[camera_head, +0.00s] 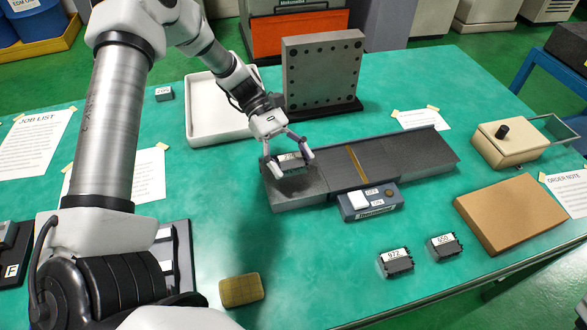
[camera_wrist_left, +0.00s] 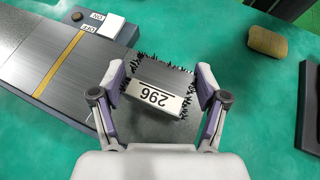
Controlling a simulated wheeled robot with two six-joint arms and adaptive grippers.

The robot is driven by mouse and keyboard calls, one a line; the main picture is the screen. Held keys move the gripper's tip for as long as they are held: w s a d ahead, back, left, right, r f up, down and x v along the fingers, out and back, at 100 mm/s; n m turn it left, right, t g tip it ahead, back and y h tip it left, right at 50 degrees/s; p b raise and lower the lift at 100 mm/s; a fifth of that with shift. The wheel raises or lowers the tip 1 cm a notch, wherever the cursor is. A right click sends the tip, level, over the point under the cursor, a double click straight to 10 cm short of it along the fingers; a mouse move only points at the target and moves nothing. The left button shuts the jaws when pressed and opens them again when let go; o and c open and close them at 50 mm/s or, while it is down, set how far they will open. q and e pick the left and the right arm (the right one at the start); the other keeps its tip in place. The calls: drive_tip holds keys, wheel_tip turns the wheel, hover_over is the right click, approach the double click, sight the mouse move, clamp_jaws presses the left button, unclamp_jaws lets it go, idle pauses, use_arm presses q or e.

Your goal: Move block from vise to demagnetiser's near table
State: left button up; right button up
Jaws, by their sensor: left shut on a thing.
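The block (camera_head: 291,157), dark with a white label, is between the fingers of my left gripper (camera_head: 288,161). In the left wrist view the block (camera_wrist_left: 158,92) reads 296, with dark spiky filings along its edges, and my left gripper (camera_wrist_left: 160,82) is shut on it from both sides. It is over the left end table (camera_head: 296,194) of the demagnetiser (camera_head: 343,167); I cannot tell whether it touches. The demagnetiser has a yellow stripe and a switch box (camera_head: 370,201) at its front. I cannot make out a vise. My right gripper is not in view.
A drilled upright plate (camera_head: 322,72) and a white tray (camera_head: 203,118) stand behind. Blocks labelled 972 (camera_head: 396,263) and 050 (camera_head: 446,246) lie in front. A brown slab (camera_head: 513,213) and beige box (camera_head: 506,143) are at right, a tan pad (camera_head: 241,290) near front.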

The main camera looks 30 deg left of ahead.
sight(294, 169)
use_arm(q)
drive_tip(key=shift+w+a+f, duration=0.1)
drive_tip(key=shift+w, duration=0.3)
wheel_tip(294, 169, down, 3)
drive_tip(key=shift+w+f, duration=0.1)
drive_tip(key=shift+f, duration=0.1)
drive_tip(key=shift+f, duration=0.15)
drive_tip(key=o, duration=1.7)
drive_tip(key=shift+c, duration=0.2)
